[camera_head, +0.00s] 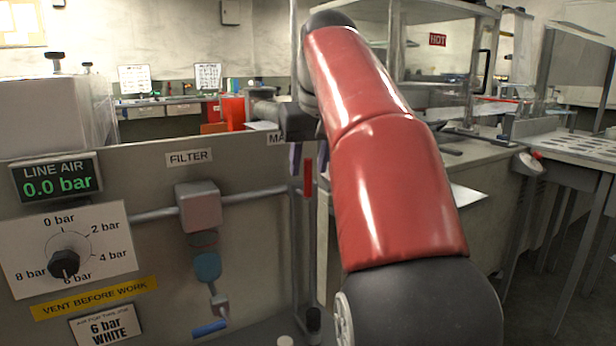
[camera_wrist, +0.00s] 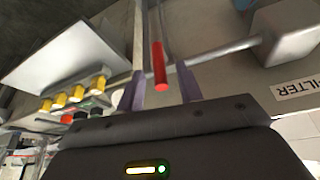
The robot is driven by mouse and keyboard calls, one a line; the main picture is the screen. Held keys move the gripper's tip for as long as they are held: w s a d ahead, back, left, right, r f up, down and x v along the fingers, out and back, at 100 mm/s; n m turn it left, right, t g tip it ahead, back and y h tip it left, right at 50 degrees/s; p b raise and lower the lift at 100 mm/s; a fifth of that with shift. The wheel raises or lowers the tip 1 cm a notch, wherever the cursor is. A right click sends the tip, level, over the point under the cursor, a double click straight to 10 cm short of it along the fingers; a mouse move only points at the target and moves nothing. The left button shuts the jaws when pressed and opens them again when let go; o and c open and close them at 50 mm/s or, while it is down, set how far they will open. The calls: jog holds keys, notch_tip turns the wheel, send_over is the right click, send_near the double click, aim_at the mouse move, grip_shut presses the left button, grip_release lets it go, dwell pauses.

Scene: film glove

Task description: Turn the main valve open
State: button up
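The main valve's red lever (camera_head: 308,178) stands roughly upright on the panel, across the line of the grey pipe (camera_head: 245,197). Its label is mostly hidden behind my arm; only "MA" shows. My gripper (camera_head: 309,158) is at the lever, with purple fingers pointing toward the panel. In the wrist view the red lever (camera_wrist: 160,66) lies between the two fingers of my gripper (camera_wrist: 160,76), with a visible gap on each side. The gripper is open and holds nothing. My red arm hides the panel right of the lever.
The line air display (camera_head: 56,180) reads 0.0 bar, above a black regulator knob (camera_head: 64,264). The filter (camera_head: 199,207) with a blue bowl and blue lever (camera_head: 209,328) is left of the valve. Several yellow-capped fittings (camera_wrist: 75,94) show in the wrist view.

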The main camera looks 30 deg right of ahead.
aim_at(307, 179)
jog(key=shift+x, duration=2.15)
grip_shut()
